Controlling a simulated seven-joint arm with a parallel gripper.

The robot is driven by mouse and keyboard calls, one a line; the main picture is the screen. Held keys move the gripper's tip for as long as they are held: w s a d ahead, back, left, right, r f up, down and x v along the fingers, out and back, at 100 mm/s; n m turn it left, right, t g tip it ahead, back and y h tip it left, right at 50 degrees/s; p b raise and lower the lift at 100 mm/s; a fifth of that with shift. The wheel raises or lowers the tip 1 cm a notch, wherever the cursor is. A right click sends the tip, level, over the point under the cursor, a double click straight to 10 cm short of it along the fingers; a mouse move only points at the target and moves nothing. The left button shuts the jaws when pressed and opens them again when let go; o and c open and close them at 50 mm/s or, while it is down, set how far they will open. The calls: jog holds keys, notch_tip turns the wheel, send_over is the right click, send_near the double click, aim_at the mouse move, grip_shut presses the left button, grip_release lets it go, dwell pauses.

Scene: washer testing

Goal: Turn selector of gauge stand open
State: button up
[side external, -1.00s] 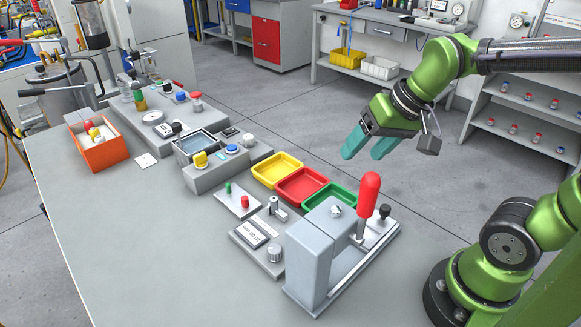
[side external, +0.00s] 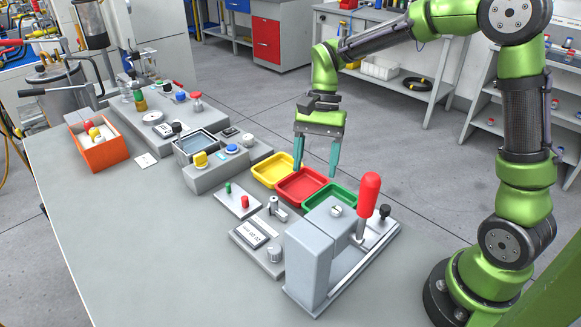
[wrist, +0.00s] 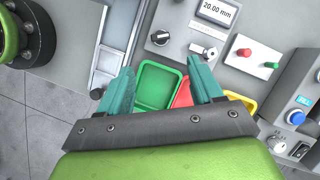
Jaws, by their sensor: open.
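The gauge stand (side external: 262,238) is a low grey block on the bench with a tilted display; in the wrist view the display (wrist: 217,11) reads 20.00 mm. In the wrist view this selector (wrist: 160,38) is dark with a light pointer mark. A small silver fitting (side external: 276,207) stands at the block's far end. My gripper (side external: 316,170) is open and empty, pointing down above the red and green trays, beyond the stand. It also shows in the wrist view (wrist: 160,68), fingers apart.
A grey press with a red-handled lever (side external: 368,195) stands tall just right of the gauge stand. Yellow (side external: 256,172), red (side external: 281,192) and green (side external: 311,201) trays lie behind it. A plate with green and red buttons (side external: 228,204) is to its left. The bench front is clear.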

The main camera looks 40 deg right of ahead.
jog(key=x, duration=1.3)
jog(key=shift+c, duration=0.4)
jog(key=c, duration=1)
